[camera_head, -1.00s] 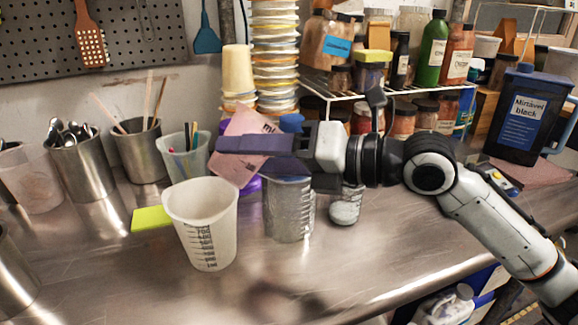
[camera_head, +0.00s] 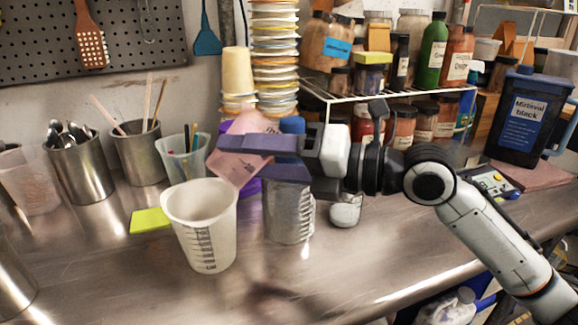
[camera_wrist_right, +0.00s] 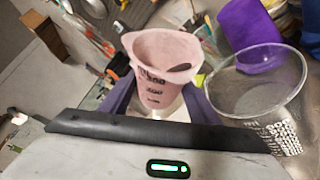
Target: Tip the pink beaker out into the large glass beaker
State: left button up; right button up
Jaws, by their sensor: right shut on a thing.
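The pink beaker (camera_head: 240,168) is held tilted in the air by my right gripper (camera_head: 243,157), whose purple fingers are shut on its sides. The wrist view shows the pink beaker (camera_wrist_right: 160,85) between the fingers, with dark markings on its wall; I cannot tell its contents. The large glass beaker (camera_head: 288,215), clear with printed marks, stands upright on the table below the gripper. It also shows in the wrist view (camera_wrist_right: 255,95), right of the pink beaker and apart from it there. The gripper hides part of its rim in the head view. My left gripper is out of view.
A white graduated beaker (camera_head: 205,235) stands just left of the glass beaker. A purple cup (camera_wrist_right: 250,35) is behind. A scoop-like thing (camera_head: 345,212) lies to the right. Steel tool pots (camera_head: 82,172) and a stack of cups (camera_head: 275,60) stand behind. The front table is clear.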

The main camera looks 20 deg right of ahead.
pick_arm(q)
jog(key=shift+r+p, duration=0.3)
jog(key=shift+p, duration=0.1)
pick_arm(e)
jog(key=shift+r+m+y, duration=0.3)
jog(key=shift+r+m, duration=0.15)
jog(key=shift+m, duration=0.15)
pick_arm(q)
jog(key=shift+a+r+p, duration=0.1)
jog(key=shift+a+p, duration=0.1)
jog(key=shift+p, duration=0.1)
pick_arm(e)
jog(key=shift+d+f+m+t+y, duration=0.15)
jog(key=shift+f+m+t+y, duration=0.15)
jog(key=shift+m+t, duration=0.3)
dwell(0.5)
pick_arm(q)
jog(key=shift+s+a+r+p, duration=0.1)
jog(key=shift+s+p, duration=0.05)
jog(key=shift+p, duration=0.15)
pick_arm(e)
jog(key=shift+w+d+r+m, duration=0.25)
jog(key=shift+d+m, duration=0.15)
jog(key=shift+m, duration=0.2)
